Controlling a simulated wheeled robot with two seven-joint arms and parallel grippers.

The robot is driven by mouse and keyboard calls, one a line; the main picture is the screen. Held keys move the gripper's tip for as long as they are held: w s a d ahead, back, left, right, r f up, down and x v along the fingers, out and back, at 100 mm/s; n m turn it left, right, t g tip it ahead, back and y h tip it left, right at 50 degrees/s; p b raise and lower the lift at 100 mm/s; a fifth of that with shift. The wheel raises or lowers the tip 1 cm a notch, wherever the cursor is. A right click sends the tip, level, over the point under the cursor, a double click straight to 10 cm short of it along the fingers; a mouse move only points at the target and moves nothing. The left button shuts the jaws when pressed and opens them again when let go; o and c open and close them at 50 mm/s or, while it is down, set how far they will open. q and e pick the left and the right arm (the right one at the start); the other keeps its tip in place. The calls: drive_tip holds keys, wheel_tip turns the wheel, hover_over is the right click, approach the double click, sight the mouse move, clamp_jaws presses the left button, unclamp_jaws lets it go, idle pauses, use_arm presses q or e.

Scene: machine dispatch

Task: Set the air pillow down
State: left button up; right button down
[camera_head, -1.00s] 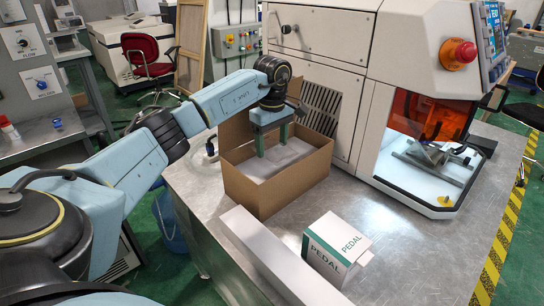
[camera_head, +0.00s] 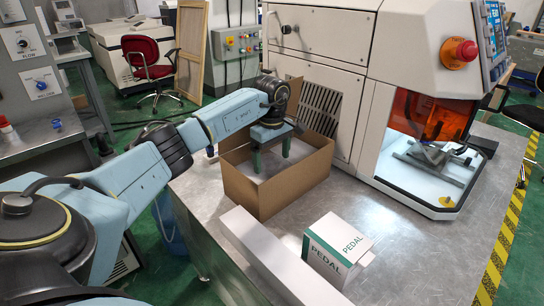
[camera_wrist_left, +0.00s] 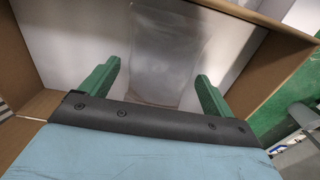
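The air pillow (camera_wrist_left: 165,55) is a clear, greyish, wrinkled bag inside the open cardboard box (camera_head: 262,198), best seen in the left wrist view. It seems to lie on the pale box floor. My left gripper (camera_head: 271,163) points down into the box, its green fingers spread apart. In the left wrist view the fingers of the left gripper (camera_wrist_left: 157,88) stand on either side of the pillow's near end, with a gap at the left finger. In the head view the pillow is mostly hidden by the gripper and box walls. My right gripper is out of view.
The box stands on a metal table (camera_head: 410,260). A white PEDAL carton (camera_head: 335,252) and a long pale bar (camera_head: 265,245) are in front of it. A machine with a red knob (camera_head: 459,51) stands behind and right. Table at front right is clear.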

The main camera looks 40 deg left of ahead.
sight(272, 160)
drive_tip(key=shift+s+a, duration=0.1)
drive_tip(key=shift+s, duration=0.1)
use_arm(q)
drive_tip(key=shift+r, duration=0.25)
wheel_tip(272, 160, up, 12)
drive_tip(key=p, duration=0.2)
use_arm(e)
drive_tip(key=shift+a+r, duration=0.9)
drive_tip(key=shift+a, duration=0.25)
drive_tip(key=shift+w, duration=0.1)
